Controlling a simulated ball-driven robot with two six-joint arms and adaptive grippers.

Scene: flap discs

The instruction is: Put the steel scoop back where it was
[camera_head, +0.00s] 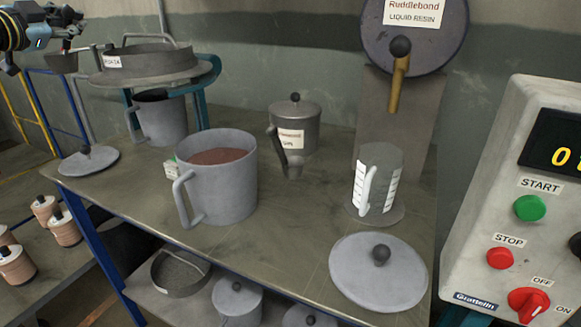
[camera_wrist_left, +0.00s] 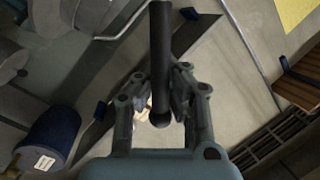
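My left gripper (camera_head: 72,27) is at the top left of the head view, left of the sieve. Its fingers sit on both sides of a dark round handle in the left wrist view (camera_wrist_left: 160,95) and look shut on it. The steel scoop (camera_head: 62,63) shows as a small dark grey bowl just below this gripper in the head view, in the air beside the sieve. How its handle joins the bowl is hard to make out. My right gripper is not in view.
A labelled sieve (camera_head: 150,62) sits on a teal stand above a grey pot (camera_head: 162,118). A jug of brown grain (camera_head: 215,190), a lidded can (camera_head: 296,125), a measuring jug (camera_head: 378,178) and lids (camera_head: 378,272) stand on the bench. A control box (camera_head: 515,210) is at right.

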